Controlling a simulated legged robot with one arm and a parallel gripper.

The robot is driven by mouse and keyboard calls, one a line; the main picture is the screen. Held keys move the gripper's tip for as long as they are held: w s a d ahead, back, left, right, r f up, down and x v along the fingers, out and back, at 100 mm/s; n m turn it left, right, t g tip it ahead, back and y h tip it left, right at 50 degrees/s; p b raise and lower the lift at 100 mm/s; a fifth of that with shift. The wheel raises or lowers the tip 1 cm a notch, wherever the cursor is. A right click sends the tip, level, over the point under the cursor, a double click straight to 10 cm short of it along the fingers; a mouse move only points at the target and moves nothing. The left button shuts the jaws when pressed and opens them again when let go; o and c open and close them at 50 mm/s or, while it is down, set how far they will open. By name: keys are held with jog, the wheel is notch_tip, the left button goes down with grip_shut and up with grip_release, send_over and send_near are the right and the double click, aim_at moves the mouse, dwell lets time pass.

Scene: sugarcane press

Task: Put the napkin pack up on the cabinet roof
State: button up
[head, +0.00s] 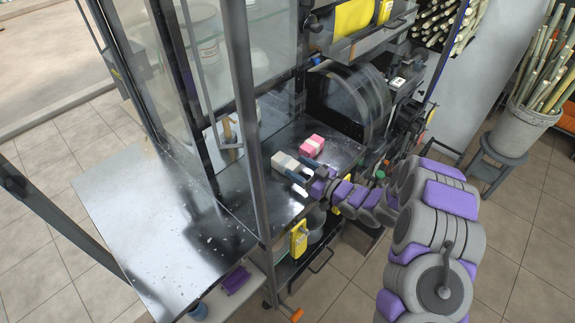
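Two small packs lie close together on the shiny metal counter. One is pink with a pale band (312,146), and the other is grey and white (285,163). I cannot tell for sure which is the napkin pack. My gripper (301,171) reaches in from the right, low over the counter. Its dark fingertips are at the right end of the grey and white pack, just below the pink one. I cannot tell whether they touch or hold it. A glass-walled cabinet (210,45) with dark posts stands at the upper left. Its roof cannot be made out clearly.
A dark upright post (246,110) stands left of the packs. A metal sheet (135,225) extends to the left. The press with its round clear cover (350,100) is behind the packs. A yellow item (299,238) hangs at the counter's front. A bucket of cane (520,128) stands right.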

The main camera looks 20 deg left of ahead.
jog(key=shift+a+f, duration=0.15)
jog(key=shift+a, duration=0.35)
jog(key=c, duration=0.4)
jog(key=shift+d, duration=0.35)
jog(key=c, duration=0.5)
jog(key=shift+a+r, duration=0.1)
jog(key=shift+r, duration=0.1)
